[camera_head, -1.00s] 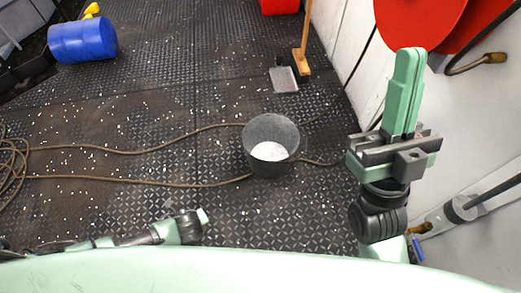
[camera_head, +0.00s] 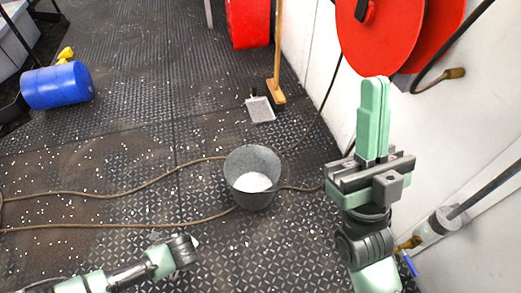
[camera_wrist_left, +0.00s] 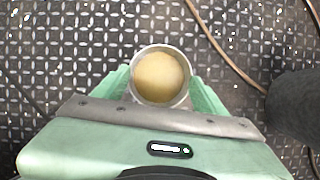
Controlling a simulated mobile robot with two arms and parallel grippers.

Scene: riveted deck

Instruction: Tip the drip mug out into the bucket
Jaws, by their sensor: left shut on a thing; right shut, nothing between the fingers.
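The drip mug (camera_wrist_left: 186,97), pale-rimmed and round, shows from above in the left wrist view, with yellowish-brown liquid inside. My left gripper (camera_wrist_left: 160,84) is shut on it, a green finger on either side; the mug looks upright. In the head view my left arm comes in at the lower left, and its fingers are not clear there. The dark grey bucket (camera_head: 252,201) stands on the deck right of that arm, with whitish contents at its bottom. Its dark side also shows at the right of the left wrist view (camera_wrist_left: 296,108). My right gripper (camera_head: 374,84) is shut, empty and pointing up, right of the bucket.
A brown hose (camera_head: 130,190) runs across the deck behind and beside the bucket. A dustpan (camera_head: 260,109) and a broom (camera_head: 276,90) are farther back. A blue drum (camera_head: 57,85) lies at left. A red reel (camera_head: 380,35) is on the right wall.

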